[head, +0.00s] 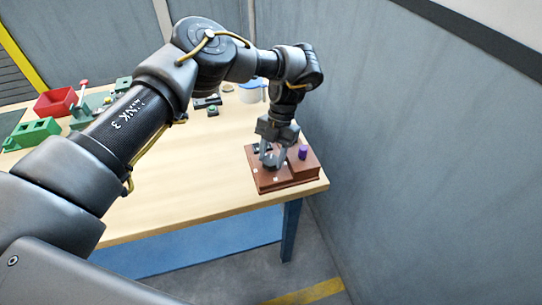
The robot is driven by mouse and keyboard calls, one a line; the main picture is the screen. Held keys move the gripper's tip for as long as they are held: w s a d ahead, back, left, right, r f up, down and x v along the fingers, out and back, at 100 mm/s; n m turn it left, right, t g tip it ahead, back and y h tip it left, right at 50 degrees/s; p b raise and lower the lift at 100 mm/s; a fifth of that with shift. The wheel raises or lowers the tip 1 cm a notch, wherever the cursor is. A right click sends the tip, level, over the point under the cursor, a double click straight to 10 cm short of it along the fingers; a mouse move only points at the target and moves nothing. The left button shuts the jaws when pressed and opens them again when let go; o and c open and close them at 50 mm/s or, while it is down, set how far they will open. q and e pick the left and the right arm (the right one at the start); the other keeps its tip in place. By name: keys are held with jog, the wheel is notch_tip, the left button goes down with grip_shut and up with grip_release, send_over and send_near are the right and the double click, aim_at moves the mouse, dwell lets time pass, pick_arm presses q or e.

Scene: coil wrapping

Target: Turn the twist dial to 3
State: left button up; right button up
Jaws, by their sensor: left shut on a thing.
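A reddish-brown box (293,174) sits at the right end of the wooden table. Small white marks show on its top, too small to read. My left gripper (272,160) reaches down onto the left part of the box and is shut on the dark twist dial there. The fingers hide most of the dial, and I cannot tell which number it points to. A purple knob (303,152) stands upright on the box, right of the gripper and apart from it. My right gripper is not in view.
A red bin (55,102) and green blocks (33,133) stand at the table's left. A small dark device with a green top (212,109) and a white-and-blue container (250,92) are farther back. A grey wall (430,150) rises right of the table. The front tabletop is clear.

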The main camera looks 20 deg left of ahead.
pick_arm(q)
jog(key=m+y, duration=0.1)
jog(key=m, duration=0.2)
jog(key=shift+d+m+t, duration=0.1)
jog(key=shift+m+t, duration=0.3)
jog(key=m, duration=0.1)
jog(key=m+y, duration=0.1)
jog(key=m, duration=0.1)
jog(key=shift+s+d+m+t, duration=0.1)
jog(key=shift+s+m+t, duration=0.05)
jog(key=shift+m+t, duration=0.2)
jog(key=m+t, duration=0.1)
jog(key=m, duration=0.1)
jog(key=m+t+y, duration=0.1)
jog(key=m, duration=0.2)
jog(key=shift+s+m, duration=0.15)
jog(key=shift+m, duration=0.1)
jog(key=shift+b, duration=0.3)
jog(key=o, duration=1)
jog(key=shift+c, duration=0.2)
